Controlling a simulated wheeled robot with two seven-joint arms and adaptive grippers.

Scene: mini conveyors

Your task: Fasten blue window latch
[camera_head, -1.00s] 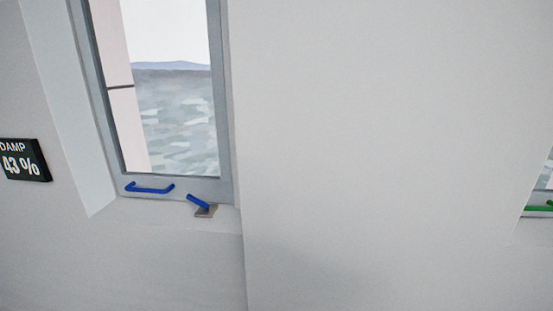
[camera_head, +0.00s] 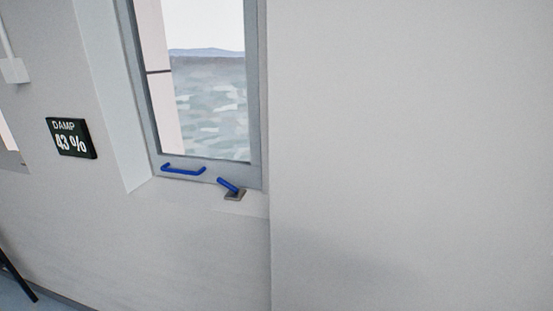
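The blue window latch (camera_head: 229,186) is a short blue lever on a small grey base plate at the bottom right of the window, on the sill. The lever slants up and to the left from its base. A blue bar handle (camera_head: 184,170) is fixed to the lower window frame (camera_head: 212,172), left of the latch. The lower frame looks close to the sill; I cannot tell if it is fully shut. Neither gripper is in view.
A dark sign (camera_head: 72,138) reading "DAMP 43 %" hangs on the wall left of the window. A plain wall face (camera_head: 410,150) fills the right half. A dark thin leg (camera_head: 17,276) and some floor show at the lower left.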

